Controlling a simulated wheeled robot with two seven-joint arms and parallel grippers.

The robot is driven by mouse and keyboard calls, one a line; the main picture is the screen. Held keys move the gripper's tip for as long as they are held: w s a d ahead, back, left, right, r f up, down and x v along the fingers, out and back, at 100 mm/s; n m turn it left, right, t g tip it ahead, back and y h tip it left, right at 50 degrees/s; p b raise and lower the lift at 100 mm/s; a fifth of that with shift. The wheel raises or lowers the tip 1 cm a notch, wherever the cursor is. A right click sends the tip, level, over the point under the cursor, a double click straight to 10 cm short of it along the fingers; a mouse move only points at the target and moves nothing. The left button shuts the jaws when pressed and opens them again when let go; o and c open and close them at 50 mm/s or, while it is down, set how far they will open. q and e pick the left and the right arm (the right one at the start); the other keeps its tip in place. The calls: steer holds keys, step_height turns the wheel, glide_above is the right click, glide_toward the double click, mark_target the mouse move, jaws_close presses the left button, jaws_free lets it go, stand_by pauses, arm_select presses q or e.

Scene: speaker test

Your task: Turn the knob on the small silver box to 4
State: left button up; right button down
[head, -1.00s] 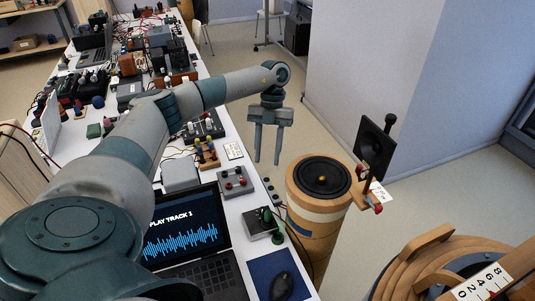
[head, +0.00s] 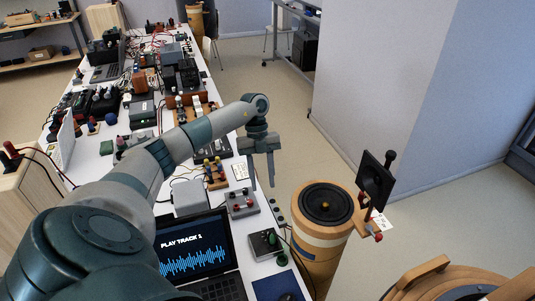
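A small silver box (head: 264,243) with a dark top and green fittings sits at the table's right edge, beside the laptop. Its knob and scale are too small to make out. Another small grey box (head: 240,203) with red and dark fittings lies just behind it. I cannot tell for sure which one the task means. My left gripper (head: 261,180) points down above the table's right edge, behind both boxes in the picture. Its two fingers are apart with nothing between them, and it touches neither box. My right gripper is not in view.
An open laptop (head: 190,262) reads "PLAY TRACK 1". A round speaker (head: 327,203) on a wooden drum stands right of the table, with a small black panel (head: 375,180) beside it. A curved wooden piece (head: 425,278) is at lower right. Electronics crowd the table's far part.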

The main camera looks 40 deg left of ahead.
arm_select(q)
steer(key=shift+a, duration=0.1)
steer(key=shift+f, duration=0.1)
stand_by(0.3)
steer(key=p, duration=0.6)
glide_toward(268, 230)
steer(key=x, duration=0.6)
steer(key=shift+s+d+f, duration=0.1)
steer(key=shift+d+f, duration=0.15)
steer(key=shift+x, duration=0.8)
steer(key=shift+a+f, duration=0.1)
jaws_close()
